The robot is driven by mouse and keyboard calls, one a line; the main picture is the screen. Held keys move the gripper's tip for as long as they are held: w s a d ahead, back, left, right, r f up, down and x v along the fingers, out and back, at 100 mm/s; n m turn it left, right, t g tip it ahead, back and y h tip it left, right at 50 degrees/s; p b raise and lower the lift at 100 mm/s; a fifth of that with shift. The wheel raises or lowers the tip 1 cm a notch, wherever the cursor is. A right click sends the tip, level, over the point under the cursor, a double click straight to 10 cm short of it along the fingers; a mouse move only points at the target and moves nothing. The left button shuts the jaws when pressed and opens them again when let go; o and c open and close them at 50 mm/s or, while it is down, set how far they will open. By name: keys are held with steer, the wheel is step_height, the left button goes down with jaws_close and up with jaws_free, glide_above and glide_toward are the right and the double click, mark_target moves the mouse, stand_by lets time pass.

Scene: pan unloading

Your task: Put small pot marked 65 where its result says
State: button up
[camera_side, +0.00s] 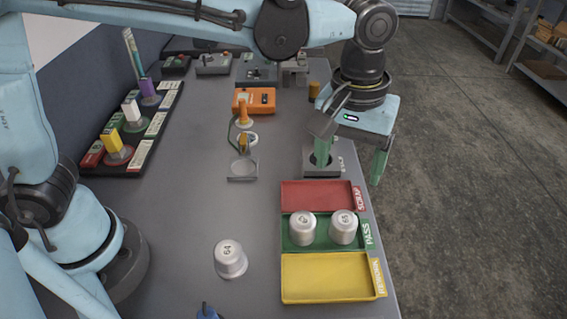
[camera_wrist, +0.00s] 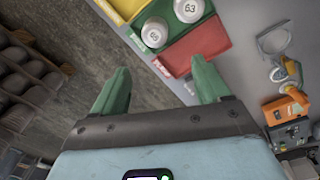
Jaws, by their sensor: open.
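The small pot marked 65 (camera_side: 344,228) stands upright in the right part of the green PASS tray (camera_side: 322,245). It also shows in the wrist view (camera_wrist: 155,34), in the green tray. A second pot, which reads 63 in the wrist view (camera_wrist: 187,9), stands to its left in the same tray (camera_side: 302,229). The red SCRAP tray (camera_side: 315,196) lies behind and the yellow REWORK tray (camera_side: 325,278) in front. My gripper (camera_side: 352,158) is open and empty, behind the trays near the table's right edge, apart from both pots. Its fingers (camera_wrist: 160,85) are wide apart.
A pot marked 64 (camera_side: 230,260) stands on the table left of the trays. A grey fixture (camera_side: 322,168) is beside my left finger. A stand (camera_side: 243,168) and an orange device (camera_side: 254,101) are further back. A dark rack (camera_side: 125,150) lies left. Mid-table is clear.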

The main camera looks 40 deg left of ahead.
steer(key=s+a+m+t, duration=0.1)
steer(key=s+a+t, duration=0.1)
steer(key=a, duration=1)
steer(key=s+a+f+m+t, duration=0.1)
steer(key=s+a+m+t, duration=0.1)
steer(key=a, duration=0.9)
steer(key=s+t, duration=0.1)
steer(key=t, duration=0.1)
steer(key=shift+s+a+f+t, duration=0.2)
steer(key=shift+s+a+t, duration=0.15)
steer(key=shift+a+t, duration=0.05)
